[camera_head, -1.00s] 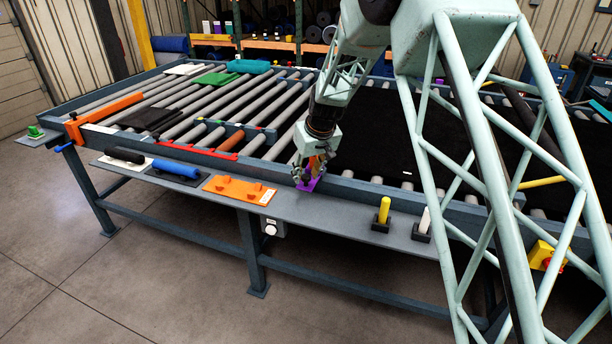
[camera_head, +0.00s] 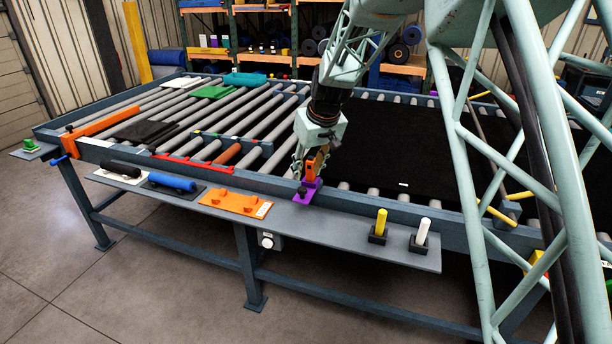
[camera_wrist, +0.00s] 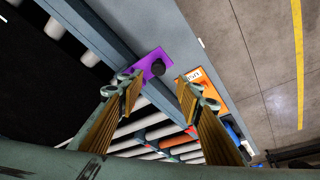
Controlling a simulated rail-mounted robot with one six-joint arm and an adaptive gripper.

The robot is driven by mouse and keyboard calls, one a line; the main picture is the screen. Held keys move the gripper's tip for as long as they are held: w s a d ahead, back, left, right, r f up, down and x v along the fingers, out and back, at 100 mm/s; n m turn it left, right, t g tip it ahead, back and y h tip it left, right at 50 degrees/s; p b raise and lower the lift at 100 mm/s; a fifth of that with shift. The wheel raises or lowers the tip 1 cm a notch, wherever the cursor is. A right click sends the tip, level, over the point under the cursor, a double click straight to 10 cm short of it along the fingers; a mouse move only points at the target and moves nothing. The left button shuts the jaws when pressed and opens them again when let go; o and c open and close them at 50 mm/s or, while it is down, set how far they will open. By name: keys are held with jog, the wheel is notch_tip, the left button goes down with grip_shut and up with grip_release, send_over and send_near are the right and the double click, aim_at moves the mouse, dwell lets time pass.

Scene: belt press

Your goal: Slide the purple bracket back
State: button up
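The purple bracket (camera_head: 304,194) sits at the front rail of the roller table, right of the orange plate. In the wrist view it shows as a flat purple plate (camera_wrist: 143,66) with a round black knob (camera_wrist: 158,68). My gripper (camera_head: 308,168) is directly over the bracket, pointing down. In the wrist view my gripper (camera_wrist: 160,84) has its two fingers spread apart, with the knob between and just beyond the tips. Nothing is held. Whether a fingertip touches the bracket I cannot tell.
An orange plate (camera_head: 236,204) with two knobs lies on the front shelf (camera_head: 330,231). Yellow (camera_head: 380,222) and white (camera_head: 422,232) upright handles stand to the right. A black belt (camera_head: 400,155) covers the right rollers. A red toothed strip (camera_head: 190,161) lies left along the rail.

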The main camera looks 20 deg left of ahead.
jog(key=shift+s+d+r, duration=0.15)
jog(key=shift+d+r, duration=0.05)
jog(key=shift+r, duration=0.4)
dwell(0.3)
jog(key=s+d+r+m+b, duration=0.15)
jog(key=s+d+r, duration=0.4)
jog(key=d, duration=0.55)
jog(key=s+d+r+m+h+b, duration=0.1)
jog(key=s+d+r+b, duration=0.1)
jog(key=s+d+r, duration=0.6)
jog(key=s+d+r+m+b, duration=0.25)
jog(key=s+d, duration=0.35)
jog(key=d, duration=0.7)
jog(key=s+d+m+h+b, duration=0.1)
jog(key=s+d+m+b, duration=0.1)
jog(key=s+d, duration=1.2)
jog(key=s+d+f+m+b, duration=0.1)
jog(key=s+d+f, duration=0.2)
jog(key=s, duration=0.7)
jog(key=s+d+f+m+t+h+b, duration=0.1)
jog(key=s+d+f, duration=0.1)
jog(key=s, duration=0.8)
jog(key=shift+d+f+b, duration=0.4)
jog(key=shift+f, duration=0.35)
